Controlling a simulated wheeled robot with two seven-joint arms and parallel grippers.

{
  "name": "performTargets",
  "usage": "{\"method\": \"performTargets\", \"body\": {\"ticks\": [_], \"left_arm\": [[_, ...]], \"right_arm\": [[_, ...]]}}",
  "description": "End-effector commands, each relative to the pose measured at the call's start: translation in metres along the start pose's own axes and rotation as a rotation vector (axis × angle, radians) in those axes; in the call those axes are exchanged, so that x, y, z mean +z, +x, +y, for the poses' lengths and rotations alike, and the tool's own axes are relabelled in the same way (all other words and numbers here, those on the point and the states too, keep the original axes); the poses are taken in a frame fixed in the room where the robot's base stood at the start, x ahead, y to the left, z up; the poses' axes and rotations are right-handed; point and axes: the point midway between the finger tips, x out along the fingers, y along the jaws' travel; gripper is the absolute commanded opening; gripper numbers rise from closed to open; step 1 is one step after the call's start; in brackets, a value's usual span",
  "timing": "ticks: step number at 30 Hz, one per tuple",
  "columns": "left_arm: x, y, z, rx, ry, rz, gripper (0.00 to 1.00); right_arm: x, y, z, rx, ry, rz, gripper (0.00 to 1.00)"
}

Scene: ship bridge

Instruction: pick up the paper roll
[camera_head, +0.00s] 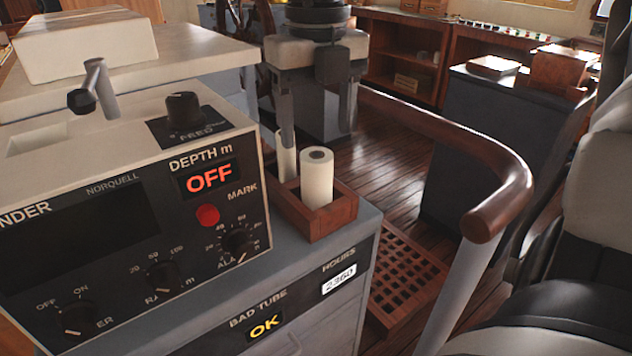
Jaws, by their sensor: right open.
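The white paper roll (317,180) stands upright in a small wooden tray (334,220) on the grey cabinet, with its round top and dark core hole visible. My right gripper (317,138) comes down from the top of the view, just above and behind the roll as seen here. Its fingers point down, spread apart and empty, one to each side of the roll's top. A narrower white upright piece (287,164) shows in the tray at the left finger's tip; I cannot tell whether it is a second roll. My left gripper is out of view.
The depth sounder (110,250) with its knobs stands close to the tray's left. A curved wooden handrail (450,140) on a pale post rises to the right. A wooden grating (400,275) lies on the floor below. Cabinets line the back.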

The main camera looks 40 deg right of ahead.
Motion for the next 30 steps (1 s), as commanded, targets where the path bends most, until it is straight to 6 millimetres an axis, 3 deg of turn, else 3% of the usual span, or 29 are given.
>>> {"method": "performTargets", "body": {"ticks": [8, 16, 25, 26, 30], "left_arm": [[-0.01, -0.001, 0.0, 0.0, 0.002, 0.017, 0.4], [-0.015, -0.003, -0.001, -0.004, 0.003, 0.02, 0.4], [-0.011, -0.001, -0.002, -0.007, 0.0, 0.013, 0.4], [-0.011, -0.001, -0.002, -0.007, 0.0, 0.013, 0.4], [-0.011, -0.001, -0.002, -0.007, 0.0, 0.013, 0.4]], "right_arm": [[-0.001, 0.022, 0.0, 0.001, 0.0, 0.004, 0.67], [-0.001, 0.06, 0.001, 0.002, 0.0, 0.004, 0.67], [0.0, 0.068, 0.001, 0.002, 0.0, 0.0, 0.67], [0.0, 0.068, 0.001, 0.002, 0.0, 0.0, 0.64], [0.0, 0.068, 0.001, 0.002, 0.0, 0.0, 0.25]]}}
